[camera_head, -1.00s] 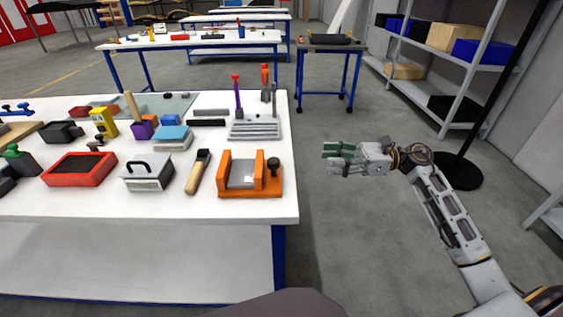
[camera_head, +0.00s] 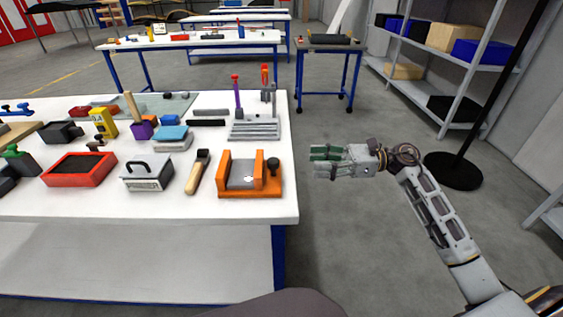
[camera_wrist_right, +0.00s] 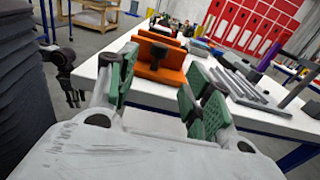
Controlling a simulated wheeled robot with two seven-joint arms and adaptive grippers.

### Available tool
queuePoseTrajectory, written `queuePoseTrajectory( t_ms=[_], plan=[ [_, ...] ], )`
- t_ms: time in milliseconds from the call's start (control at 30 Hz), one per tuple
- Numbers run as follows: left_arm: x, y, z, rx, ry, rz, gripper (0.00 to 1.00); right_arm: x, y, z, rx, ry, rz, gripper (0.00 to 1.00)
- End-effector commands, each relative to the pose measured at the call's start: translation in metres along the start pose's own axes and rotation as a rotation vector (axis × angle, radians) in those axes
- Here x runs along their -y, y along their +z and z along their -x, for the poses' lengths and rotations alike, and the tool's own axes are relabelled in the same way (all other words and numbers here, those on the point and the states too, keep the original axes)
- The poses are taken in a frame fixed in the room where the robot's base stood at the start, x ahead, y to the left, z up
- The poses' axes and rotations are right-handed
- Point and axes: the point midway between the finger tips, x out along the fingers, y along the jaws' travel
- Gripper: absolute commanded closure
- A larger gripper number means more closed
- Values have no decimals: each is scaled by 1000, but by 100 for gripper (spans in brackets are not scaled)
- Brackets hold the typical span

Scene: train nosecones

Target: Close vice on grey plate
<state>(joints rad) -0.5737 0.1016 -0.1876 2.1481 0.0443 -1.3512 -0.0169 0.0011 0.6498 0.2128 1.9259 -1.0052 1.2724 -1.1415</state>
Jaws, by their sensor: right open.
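The orange vice (camera_head: 262,190) stands at the right front corner of the white table, its two upright jaws apart. A grey plate (camera_head: 242,174) shows between the jaws; I cannot tell whether they touch it. A dark knob (camera_head: 273,166) sits on the vice's right side. My right gripper (camera_head: 318,161) is open and empty, off the table edge to the right of the vice. In the right wrist view its green-padded fingers (camera_wrist_right: 163,75) point toward the orange vice (camera_wrist_right: 167,75) and its dark knob (camera_wrist_right: 157,52). A dark gripper, apparently my left (camera_wrist_right: 74,92), shows small at the left there.
A wood-handled brush (camera_head: 195,178), a grey handled block (camera_head: 147,172) and a red tray (camera_head: 79,169) lie left of the vice. A grey slotted block (camera_head: 254,130) is behind it.

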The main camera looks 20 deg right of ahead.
Motion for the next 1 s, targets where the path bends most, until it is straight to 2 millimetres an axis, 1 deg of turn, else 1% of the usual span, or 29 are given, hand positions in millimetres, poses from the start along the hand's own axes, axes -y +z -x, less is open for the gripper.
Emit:
queuePoseTrajectory(
  t_ms=[100,600,800,1000],
  plan=[
    [0,1,0,1,0,0,60,0,1,-17,3,2,1,50],
    [0,-3,4,-9,0,-1,60,0,1,-82,3,1,1,50],
    [0,-2,3,-8,1,-1,60,0,1,-98,2,2,0,50],
    [0,-2,2,-6,1,-1,60,0,1,-104,1,0,0,50]
  ],
)
